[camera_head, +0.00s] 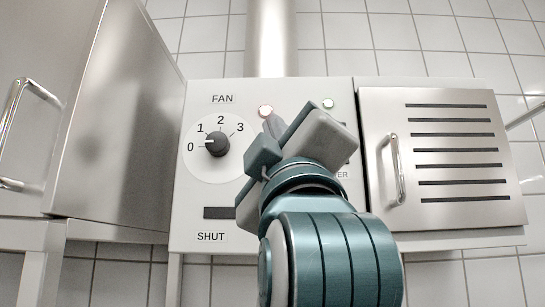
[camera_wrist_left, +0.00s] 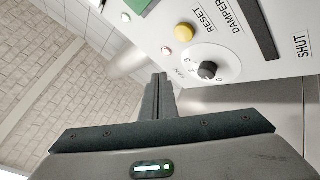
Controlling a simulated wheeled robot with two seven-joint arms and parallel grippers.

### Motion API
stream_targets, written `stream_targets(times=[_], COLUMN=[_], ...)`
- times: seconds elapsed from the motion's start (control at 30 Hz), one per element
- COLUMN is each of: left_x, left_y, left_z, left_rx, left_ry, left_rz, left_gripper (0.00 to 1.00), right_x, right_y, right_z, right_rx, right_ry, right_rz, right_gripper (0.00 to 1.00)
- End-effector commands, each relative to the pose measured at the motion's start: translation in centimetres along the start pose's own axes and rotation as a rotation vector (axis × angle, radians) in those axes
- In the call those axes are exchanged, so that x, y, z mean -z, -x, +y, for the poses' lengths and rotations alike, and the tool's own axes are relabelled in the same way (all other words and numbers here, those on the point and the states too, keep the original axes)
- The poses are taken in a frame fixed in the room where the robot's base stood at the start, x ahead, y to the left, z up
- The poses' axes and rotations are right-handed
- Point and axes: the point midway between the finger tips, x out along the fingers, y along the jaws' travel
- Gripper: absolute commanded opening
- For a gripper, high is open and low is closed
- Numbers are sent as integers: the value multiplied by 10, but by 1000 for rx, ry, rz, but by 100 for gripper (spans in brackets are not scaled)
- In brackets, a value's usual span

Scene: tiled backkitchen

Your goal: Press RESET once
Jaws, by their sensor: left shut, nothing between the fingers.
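The yellow round button (camera_wrist_left: 185,31) beside the word RESET shows on the white panel in the left wrist view. In the head view my left gripper hides it. My left gripper (camera_head: 272,124) is shut and empty in front of the panel, its tips near the left indicator lamp (camera_head: 265,111). In the left wrist view the closed fingers (camera_wrist_left: 159,77) point toward the panel, and in the picture they lie apart from the yellow button. My right gripper is out of view.
A second lamp (camera_head: 328,103) is at the panel's upper right. A dark slot (camera_head: 219,212) sits above the word SHUT. A louvred door (camera_head: 455,190) with a handle is on the right. A metal cabinet (camera_head: 125,120) stands close on the left. A pipe (camera_head: 271,40) rises behind.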

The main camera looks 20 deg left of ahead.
Motion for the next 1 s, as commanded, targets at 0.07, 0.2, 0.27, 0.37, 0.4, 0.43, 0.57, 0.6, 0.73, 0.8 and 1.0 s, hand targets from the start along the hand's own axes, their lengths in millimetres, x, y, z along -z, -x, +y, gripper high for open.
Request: stream_targets(times=[0.07, 0.2, 0.27, 0.37, 0.4, 0.43, 0.57, 0.6, 0.73, 0.8, 1.0], left_x=[2, 2, 2, 2, 2, 2, 0, -1, -5, -8, -19], left_y=[1, 1, 1, 0, 0, 0, -4, -6, -13, -18, -35], left_z=[2, 2, 2, 2, 2, 2, 0, -1, -5, -8, -20], left_rx=[-3, -3, -3, -2, -2, -2, -2, -1, -1, 0, 0], left_ry=[5, 5, 5, 4, 4, 4, 3, 2, 1, 0, -2], left_rz=[4, 4, 4, 3, 3, 3, 3, 4, 3, 3, 4], left_gripper=[0, 0, 0, 0, 0, 0, 0, 0, 0, 0, 0], right_x=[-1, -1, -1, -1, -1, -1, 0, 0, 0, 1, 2], right_y=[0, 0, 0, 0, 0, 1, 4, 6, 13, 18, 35], right_z=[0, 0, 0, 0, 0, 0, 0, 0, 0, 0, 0], right_rx=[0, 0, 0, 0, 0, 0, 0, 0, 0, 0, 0], right_ry=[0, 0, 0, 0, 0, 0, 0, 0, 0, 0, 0], right_rz=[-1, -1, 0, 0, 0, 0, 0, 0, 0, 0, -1], right_gripper=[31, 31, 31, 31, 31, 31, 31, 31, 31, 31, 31])
